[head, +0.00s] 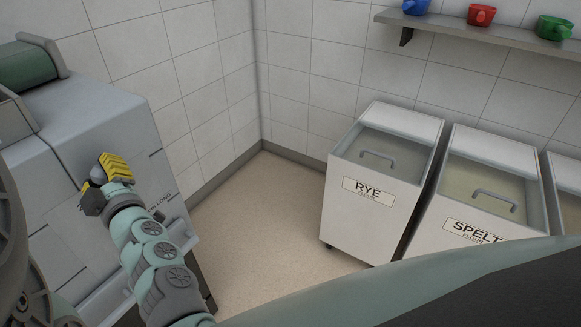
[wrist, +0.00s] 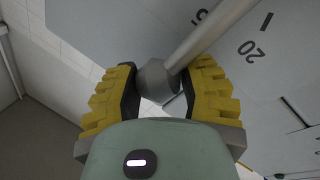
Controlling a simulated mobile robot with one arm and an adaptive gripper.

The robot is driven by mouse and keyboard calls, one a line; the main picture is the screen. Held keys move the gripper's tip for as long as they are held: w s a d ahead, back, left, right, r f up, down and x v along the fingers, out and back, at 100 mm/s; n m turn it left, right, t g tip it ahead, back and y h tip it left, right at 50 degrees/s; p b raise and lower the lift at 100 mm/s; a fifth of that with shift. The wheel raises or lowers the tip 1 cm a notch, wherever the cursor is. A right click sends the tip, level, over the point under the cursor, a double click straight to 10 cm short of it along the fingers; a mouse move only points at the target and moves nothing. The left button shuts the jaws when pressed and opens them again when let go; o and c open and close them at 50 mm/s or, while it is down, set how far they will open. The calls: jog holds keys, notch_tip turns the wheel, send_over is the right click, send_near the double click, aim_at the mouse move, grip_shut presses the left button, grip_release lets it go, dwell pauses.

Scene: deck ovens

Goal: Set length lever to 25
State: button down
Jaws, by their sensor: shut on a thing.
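In the wrist view, the length lever (wrist: 207,37) is a grey metal rod that ends in a dark faceted knob (wrist: 155,79). My gripper (wrist: 160,88), with yellow ribbed fingers, is shut on this knob. The machine's panel (wrist: 235,70) behind it has printed scale marks; "20" reads upside down to the right of the rod, and another, partly hidden number is at the top. In the head view my gripper (head: 104,180) is against the front of the grey machine (head: 88,125) at the left. The lever there is mostly hidden by my gripper, and its exact setting cannot be told.
A green roller (head: 28,66) sits on top of the machine. White bins labelled RYE (head: 340,215) and SPELT (head: 433,211) stand at the right. A wall shelf (head: 480,33) holds blue, red and green scoops. Floor (head: 262,215) between machine and bins is clear.

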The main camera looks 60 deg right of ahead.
jog(key=shift+s+d+f, duration=0.1)
jog(key=shift+d+f, duration=0.1)
jog(key=shift+f, duration=0.2)
jog(key=c, duration=0.9)
grip_release()
jog(key=o, duration=0.3)
jog(key=shift+r, duration=0.1)
jog(key=shift+o, duration=0.6)
jog(key=shift+r, duration=0.1)
jog(key=v, duration=1.2)
jog(key=shift+a+r, duration=0.1)
